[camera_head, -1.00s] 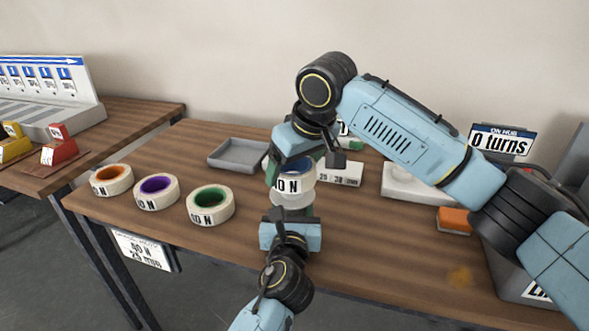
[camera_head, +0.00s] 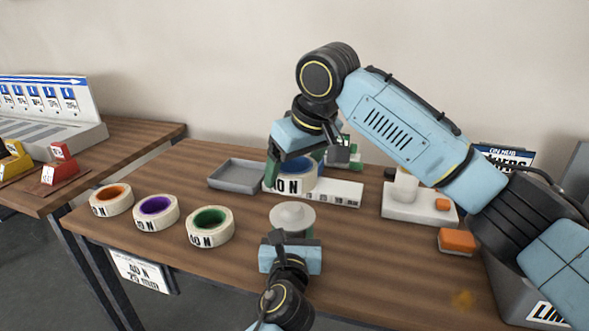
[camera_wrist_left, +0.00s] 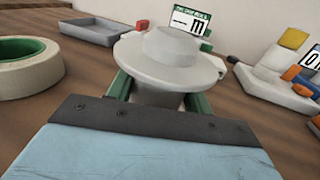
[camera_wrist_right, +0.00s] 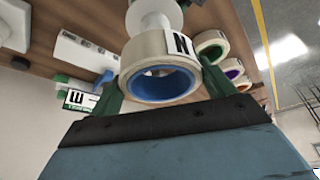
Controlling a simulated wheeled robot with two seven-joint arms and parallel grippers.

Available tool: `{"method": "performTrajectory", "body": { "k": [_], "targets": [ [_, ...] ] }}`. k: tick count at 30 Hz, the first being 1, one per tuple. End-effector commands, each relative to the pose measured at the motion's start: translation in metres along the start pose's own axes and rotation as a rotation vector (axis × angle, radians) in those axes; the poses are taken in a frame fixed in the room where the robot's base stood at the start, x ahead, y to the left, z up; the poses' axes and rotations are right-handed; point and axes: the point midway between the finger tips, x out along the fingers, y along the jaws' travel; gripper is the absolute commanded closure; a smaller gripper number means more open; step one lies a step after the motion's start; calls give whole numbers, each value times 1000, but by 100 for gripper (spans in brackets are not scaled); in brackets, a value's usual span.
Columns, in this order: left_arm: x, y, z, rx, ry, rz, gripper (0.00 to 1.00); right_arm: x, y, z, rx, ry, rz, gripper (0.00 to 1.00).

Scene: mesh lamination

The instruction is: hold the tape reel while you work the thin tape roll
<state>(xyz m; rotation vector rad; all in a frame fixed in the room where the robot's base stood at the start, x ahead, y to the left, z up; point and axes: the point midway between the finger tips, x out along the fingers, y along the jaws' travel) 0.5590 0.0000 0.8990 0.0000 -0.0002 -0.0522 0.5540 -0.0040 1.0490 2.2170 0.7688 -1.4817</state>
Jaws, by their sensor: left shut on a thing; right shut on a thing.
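The thin tape roll (camera_head: 293,180) is cream with a blue core and a label ending in N. My right gripper (camera_head: 296,166) is shut on its sides; the roll also shows between the green fingers in the right wrist view (camera_wrist_right: 162,68). The tape reel (camera_head: 292,216) is a pale grey flanged spool with a raised hub. My left gripper (camera_head: 291,239) is shut on it from the front; the left wrist view shows the reel's flange (camera_wrist_left: 165,62) above the green fingers. In the head view the roll is behind the reel, apart from it.
Orange (camera_head: 111,200), purple (camera_head: 156,212) and green (camera_head: 210,226) core rolls stand at left. A grey tray (camera_head: 236,175), a white marked block (camera_head: 335,192), a white fixture (camera_head: 410,208) and an orange block (camera_head: 457,241) surround the work. A grey bin (camera_head: 540,292) is at right.

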Motion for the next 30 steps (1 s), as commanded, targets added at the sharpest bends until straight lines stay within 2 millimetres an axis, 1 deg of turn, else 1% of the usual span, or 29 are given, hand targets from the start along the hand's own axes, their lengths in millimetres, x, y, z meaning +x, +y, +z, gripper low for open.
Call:
{"method": "performTrajectory", "body": {
  "k": [1,6,14,17,20,22,30],
  "targets": [
    [0,0,-1,0,2,1,45,0,0,0,0,1,0,49],
    [0,0,-1,0,1,0,24,0,0,0,0,1,0,49],
    [0,0,0,0,0,0,24,0,0,0,0,1,0,49],
    [-5,0,-1,0,0,0,24,0,0,0,0,1,0,49],
    [-17,0,-1,0,0,0,24,0,0,0,0,1,0,49],
    [-29,0,-1,0,1,-1,24,0,0,0,0,1,0,49],
    [-87,0,-2,1,3,-1,24,0,0,0,0,1,0,49]
  ]
}}
